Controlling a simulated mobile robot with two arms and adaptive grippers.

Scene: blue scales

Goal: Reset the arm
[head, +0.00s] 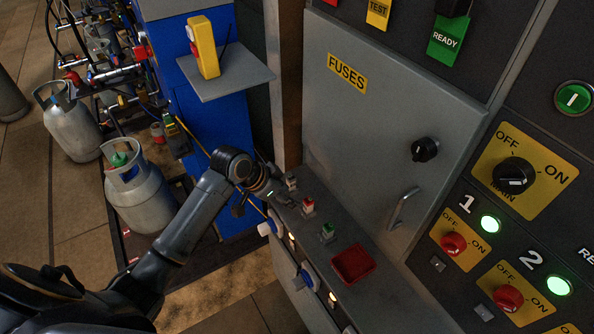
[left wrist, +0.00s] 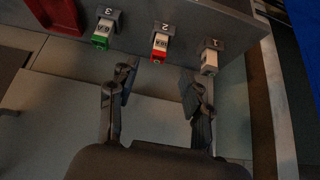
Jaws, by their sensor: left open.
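My left arm (head: 195,215) comes in from the lower left of the head view. Its gripper end (head: 272,194) is by the left end of a grey ledge, and its fingers are hard to make out there. In the left wrist view my left gripper (left wrist: 157,88) is open, with nothing between its fingers. Beyond the fingertips are a green-ended plug (left wrist: 102,35) at label 3, a red-ended plug (left wrist: 160,46) at label 2 and a pale plug (left wrist: 209,62) at label 1. The fingers appear apart from the plugs. My right gripper is not in view.
A red tray (head: 352,264) sits on the ledge right of the plugs. A closed FUSES door (head: 375,110) with a handle rises behind it. A control panel with a MAIN knob (head: 513,175) is at right. Gas cylinders (head: 140,195) and a yellow device (head: 205,50) stand left.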

